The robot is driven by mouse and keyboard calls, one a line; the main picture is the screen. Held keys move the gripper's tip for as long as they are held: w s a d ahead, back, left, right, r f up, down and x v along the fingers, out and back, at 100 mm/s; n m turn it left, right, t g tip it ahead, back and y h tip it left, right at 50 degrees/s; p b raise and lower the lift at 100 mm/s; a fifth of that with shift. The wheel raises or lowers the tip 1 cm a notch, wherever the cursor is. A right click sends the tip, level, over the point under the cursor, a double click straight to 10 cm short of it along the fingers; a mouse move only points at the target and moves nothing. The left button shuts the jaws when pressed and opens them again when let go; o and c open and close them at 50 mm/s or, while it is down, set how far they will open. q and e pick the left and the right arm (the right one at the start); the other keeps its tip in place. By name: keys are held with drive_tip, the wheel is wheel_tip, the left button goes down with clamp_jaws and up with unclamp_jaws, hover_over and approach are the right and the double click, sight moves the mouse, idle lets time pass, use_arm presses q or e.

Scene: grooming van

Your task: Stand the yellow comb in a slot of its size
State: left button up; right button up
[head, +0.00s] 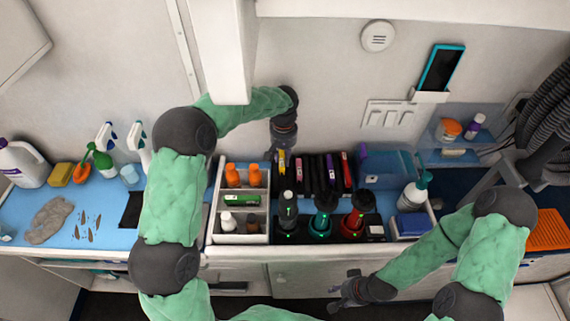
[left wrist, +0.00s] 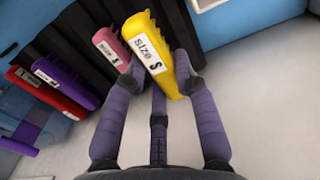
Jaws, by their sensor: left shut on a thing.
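The yellow comb (left wrist: 163,72) has a white label reading "size S" in the left wrist view. My left gripper (left wrist: 158,75) is shut on it, a finger on either side. In the head view the yellow comb (head: 282,163) shows under my left gripper (head: 281,150), at the left end of the black slotted rack (left wrist: 75,28). I cannot tell whether its lower end is inside a slot. A pink comb (left wrist: 110,45) stands in the rack close by, also labelled. My right gripper (head: 346,291) is low in front of the counter, too small to read.
A purple comb (left wrist: 66,82) and a red comb (left wrist: 45,95) stand further along the rack. A white divided organiser (head: 212,220) with bottles is left of the rack. Several clippers (head: 325,215) stand in front of it, and a blue box (head: 385,167) is to the right.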

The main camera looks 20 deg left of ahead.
use_arm(q)
drive_tip(key=shift+w+d+f, duration=0.2)
drive_tip(key=shift+w+f, duration=0.05)
drive_tip(key=shift+f, duration=0.15)
wheel_tip(320, 180, down, 3)
drive_tip(key=shift+r+b, duration=0.2)
drive_tip(key=shift+b, duration=0.55)
drive_tip(key=shift+f, duration=0.15)
drive_tip(key=shift+f, duration=0.45)
drive_tip(key=shift+f, duration=0.15)
drive_tip(key=o, duration=1)
